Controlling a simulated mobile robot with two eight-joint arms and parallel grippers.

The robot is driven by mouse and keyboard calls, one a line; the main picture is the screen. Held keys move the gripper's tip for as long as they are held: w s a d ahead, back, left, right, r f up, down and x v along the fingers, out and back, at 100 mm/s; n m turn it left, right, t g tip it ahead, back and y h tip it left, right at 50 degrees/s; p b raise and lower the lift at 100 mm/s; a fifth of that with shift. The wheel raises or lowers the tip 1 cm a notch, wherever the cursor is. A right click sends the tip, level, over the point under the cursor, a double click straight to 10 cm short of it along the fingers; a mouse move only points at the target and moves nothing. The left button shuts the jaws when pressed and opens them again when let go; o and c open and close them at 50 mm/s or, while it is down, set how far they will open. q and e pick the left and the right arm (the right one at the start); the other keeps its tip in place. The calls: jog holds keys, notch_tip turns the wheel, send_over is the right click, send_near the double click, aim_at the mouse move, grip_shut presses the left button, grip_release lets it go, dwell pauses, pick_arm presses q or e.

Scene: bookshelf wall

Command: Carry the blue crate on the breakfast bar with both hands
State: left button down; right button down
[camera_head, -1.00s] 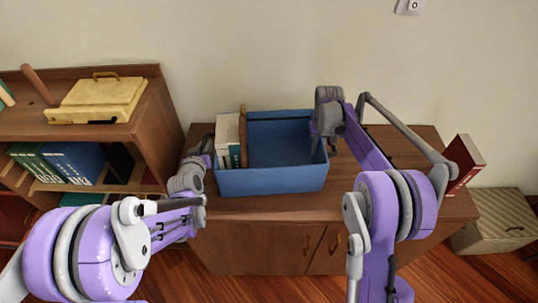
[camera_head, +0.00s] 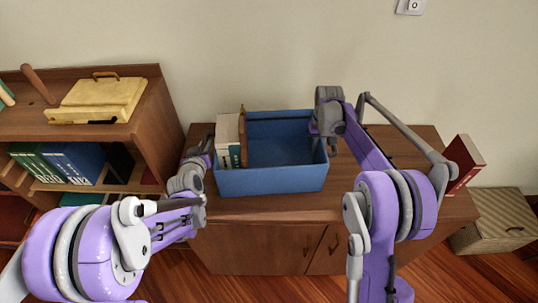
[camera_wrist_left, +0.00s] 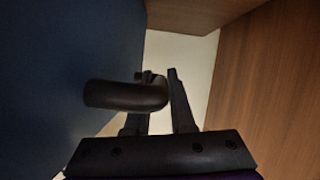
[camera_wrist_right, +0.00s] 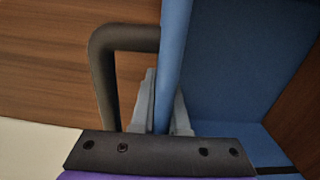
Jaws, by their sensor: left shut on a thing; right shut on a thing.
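The blue crate (camera_head: 270,180) sits on the brown cabinet top, with books (camera_head: 228,135) standing upright in its left part and the rest of its inside open. My left gripper (camera_wrist_left: 160,80) is at the crate's left side, shut at the dark side handle (camera_wrist_left: 125,95); its fingertips are hard to make out in the head view. My right gripper (camera_wrist_right: 165,88) is shut on the crate's right wall, one finger on each side of it, beside a dark handle (camera_wrist_right: 105,70). The crate's underside is hidden.
The cabinet (camera_head: 265,245) has free top to the crate's right, with a red book (camera_head: 463,165) standing at its right end. A wooden shelf (camera_head: 150,130) with books and a yellow case (camera_head: 95,98) stands close on the left. A box (camera_head: 495,220) lies on the floor at right.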

pick_arm(q)
jog(key=shift+w+r, duration=0.1)
jog(key=shift+r, duration=0.05)
pick_arm(e)
jog(key=shift+r, duration=0.15)
